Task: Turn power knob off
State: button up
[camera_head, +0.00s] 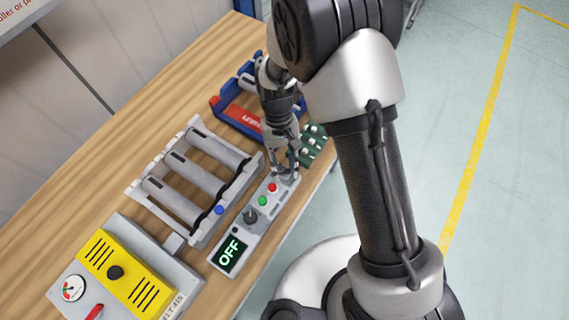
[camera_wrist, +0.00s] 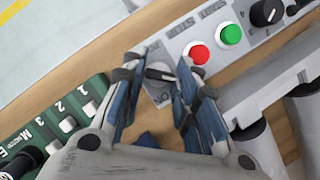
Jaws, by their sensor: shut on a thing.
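The grey control panel (camera_head: 235,245) lies on the wooden bench, and its display (camera_head: 231,255) reads OFF in green. The panel carries a green button (camera_head: 263,201), a red button (camera_head: 272,188) and a dark dial (camera_head: 250,216). My gripper (camera_head: 284,172) reaches down to the panel's far end, past the red button. In the wrist view the power knob (camera_wrist: 159,75), a small dark knob, sits between my fingertips, which are shut on it. The red button (camera_wrist: 199,54) and green button (camera_wrist: 230,34) are beside the fingers, apart from them.
A roller conveyor section (camera_head: 190,170) stands left of the panel. A yellow-and-grey box (camera_head: 125,275) with a gauge is at the near left. A green module (camera_head: 313,143) and a blue-and-red tray (camera_head: 236,115) lie beyond. The bench edge is close on the right.

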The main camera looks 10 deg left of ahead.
dwell(0.4)
jog(key=o, duration=1.1)
jog(key=shift+c, duration=0.2)
jog(key=shift+r, duration=0.15)
jog(key=v, duration=1.1)
jog(key=shift+r, duration=0.4)
jog(key=shift+w+a, duration=0.1)
jog(key=shift+w, duration=0.05)
